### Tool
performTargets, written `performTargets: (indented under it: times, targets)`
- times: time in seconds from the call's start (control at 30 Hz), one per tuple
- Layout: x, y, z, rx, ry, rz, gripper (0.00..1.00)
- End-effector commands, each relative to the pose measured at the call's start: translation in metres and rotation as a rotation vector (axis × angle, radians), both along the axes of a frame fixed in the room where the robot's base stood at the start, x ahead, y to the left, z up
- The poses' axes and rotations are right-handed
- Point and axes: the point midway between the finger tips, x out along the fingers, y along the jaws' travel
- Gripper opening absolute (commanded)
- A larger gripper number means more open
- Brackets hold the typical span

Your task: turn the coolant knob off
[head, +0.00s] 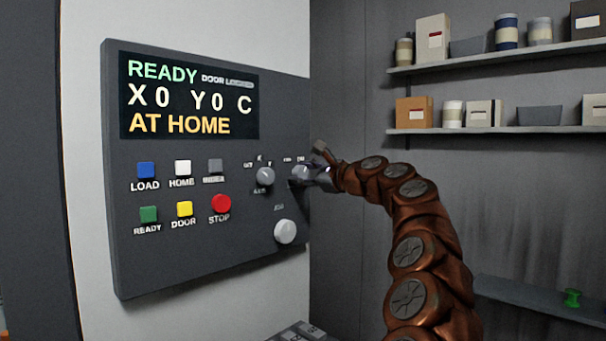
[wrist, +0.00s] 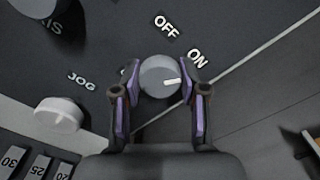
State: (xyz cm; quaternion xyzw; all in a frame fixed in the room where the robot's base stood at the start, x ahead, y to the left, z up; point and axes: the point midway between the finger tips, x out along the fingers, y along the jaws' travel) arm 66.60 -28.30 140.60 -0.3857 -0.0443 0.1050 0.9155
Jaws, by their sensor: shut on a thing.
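The coolant knob (wrist: 158,77) is a round grey knob with a white pointer mark, on the dark control panel (head: 130,250). In the wrist view its mark points right, nearer the ON label (wrist: 197,58) than the OFF label (wrist: 166,25). My gripper (wrist: 163,88) is shut on the knob, with one purple-padded finger on each side. In the head view my gripper (head: 314,172) is at the panel's right edge and partly covers the knob (head: 299,172). The knob's name label is mostly hidden behind the left finger.
The axis knob (head: 265,176) is close on the left, and the jog knob (head: 285,232) is below. Several push buttons, including the red STOP button (head: 221,203), lie farther left. Shelves (head: 480,66) with boxes and jars are at the back right.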

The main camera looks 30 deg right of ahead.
Motion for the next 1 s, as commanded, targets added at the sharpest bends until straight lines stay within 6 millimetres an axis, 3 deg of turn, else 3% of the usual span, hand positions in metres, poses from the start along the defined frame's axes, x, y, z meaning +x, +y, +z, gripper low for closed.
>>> performTargets:
  times: [0.27,1.0]
  targets:
    - [0.0006,0.0012,-0.0006,-0.153,-0.034,0.003,0.08]
    - [0.001,0.0008,-0.004,-0.827,-0.189,0.001,0.08]
